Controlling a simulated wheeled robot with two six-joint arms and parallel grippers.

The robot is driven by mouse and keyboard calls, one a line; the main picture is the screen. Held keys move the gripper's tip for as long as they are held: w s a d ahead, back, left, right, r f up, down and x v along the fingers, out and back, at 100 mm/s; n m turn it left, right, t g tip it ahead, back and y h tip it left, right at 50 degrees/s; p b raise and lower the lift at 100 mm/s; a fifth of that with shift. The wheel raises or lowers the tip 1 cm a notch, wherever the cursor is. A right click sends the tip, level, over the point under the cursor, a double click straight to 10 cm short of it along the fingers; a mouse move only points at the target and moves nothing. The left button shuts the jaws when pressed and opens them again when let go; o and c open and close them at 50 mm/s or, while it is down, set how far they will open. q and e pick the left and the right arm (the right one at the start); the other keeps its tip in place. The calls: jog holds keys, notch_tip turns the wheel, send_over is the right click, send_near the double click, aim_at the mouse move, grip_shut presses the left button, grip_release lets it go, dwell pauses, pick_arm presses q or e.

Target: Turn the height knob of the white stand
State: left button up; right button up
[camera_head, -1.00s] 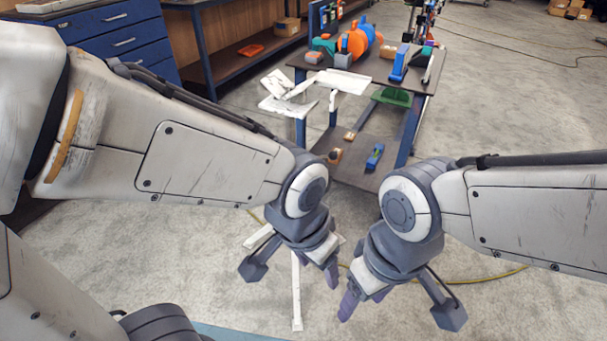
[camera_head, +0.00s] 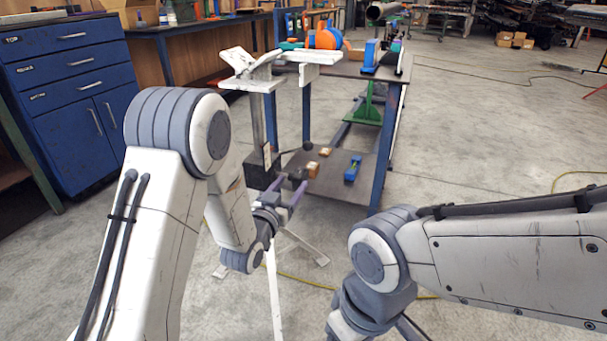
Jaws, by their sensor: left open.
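The white stand (camera_head: 252,66) is left of the workbench, with a V-shaped white top, a grey post (camera_head: 257,118) and white legs (camera_head: 274,295) spread on the floor. My left arm hides part of the stand's lower post and legs. My right wrist shows at the bottom right, but its fingers are out of the picture.
Blue drawers (camera_head: 75,70) stand at the left. The floor at right is open, with a yellow cable.

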aim_at(305, 170)
pick_arm(q)
jog(key=b+x, duration=0.2)
jog(key=x, duration=0.8)
jog(key=shift+w, duration=0.1)
jog(key=shift+c, duration=0.3)
grip_shut()
jog(key=shift+a, duration=0.15)
jog(key=shift+r+p, duration=0.15)
jog(key=shift+p, duration=0.45)
jog(key=shift+w+d+f+g+y+p, duration=0.15)
jog(key=shift+f+g+y+p, duration=0.25)
jog(key=shift+g+p, duration=1.3)
jog(key=shift+w+f+g+y+p, duration=0.15)
jog(key=shift+f+g+y+p, duration=0.3)
jog(key=shift+p, duration=2.3)
jog(key=shift+w+d+f+g+y+p, duration=0.15)
jog(key=shift+f+g+y+p, duration=0.2)
jog(key=shift+g+p, duration=1.4)
